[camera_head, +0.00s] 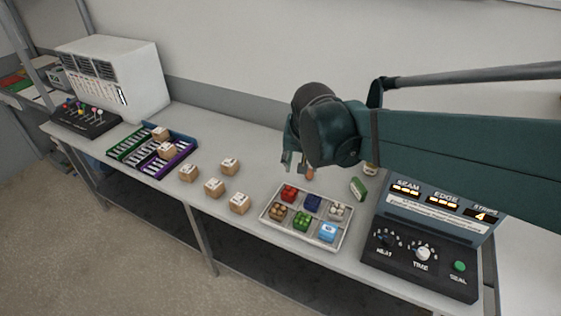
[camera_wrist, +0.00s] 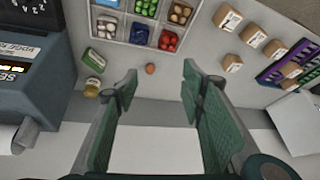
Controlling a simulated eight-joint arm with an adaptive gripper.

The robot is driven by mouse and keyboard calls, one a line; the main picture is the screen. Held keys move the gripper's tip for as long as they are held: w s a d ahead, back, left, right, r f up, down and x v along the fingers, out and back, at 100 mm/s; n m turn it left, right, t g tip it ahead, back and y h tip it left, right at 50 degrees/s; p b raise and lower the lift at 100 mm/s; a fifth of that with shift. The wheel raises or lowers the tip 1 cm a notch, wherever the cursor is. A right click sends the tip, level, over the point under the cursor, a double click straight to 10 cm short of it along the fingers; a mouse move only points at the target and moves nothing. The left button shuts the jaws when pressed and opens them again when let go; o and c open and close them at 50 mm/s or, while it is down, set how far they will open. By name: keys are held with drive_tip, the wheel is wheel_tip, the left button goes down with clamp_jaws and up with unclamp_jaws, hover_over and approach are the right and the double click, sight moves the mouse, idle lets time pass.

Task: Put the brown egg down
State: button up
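The brown egg (camera_wrist: 150,69) sits by itself on the table. In the wrist view it is beyond my fingertips, in line with the gap between them and nearer the left finger. In the head view a small orange-brown shape (camera_head: 310,175) beside my gripper (camera_head: 293,162) looks like this egg. My gripper (camera_wrist: 160,88) is open in the wrist view, with its green fingers wide apart and nothing between them. A sectioned tray (camera_head: 298,235) stands close to the egg. One compartment holds brown eggs (camera_head: 278,211), another cream eggs (camera_head: 337,211).
Other tray sections hold red, blue, green and light blue items. A green-and-white box (camera_head: 358,188) and a small jar (camera_wrist: 92,88) stand near the sealer console (camera_head: 425,245). Several cardboard boxes (camera_head: 214,188) stand left of the tray, near purple (camera_head: 175,160) and green racks.

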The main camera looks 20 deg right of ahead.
drive_tip(key=s+a+n+t, duration=0.1)
drive_tip(key=s+a+n, duration=0.1)
drive_tip(key=s, duration=0.5)
drive_tip(key=s+a+n+t+y, duration=0.1)
drive_tip(key=s+a+n, duration=0.2)
drive_tip(key=s, duration=0.4)
drive_tip(key=shift+s+r+n+y, duration=0.3)
drive_tip(key=shift+s+n, duration=0.1)
drive_tip(key=shift+n, duration=0.1)
drive_tip(key=shift+f, duration=0.15)
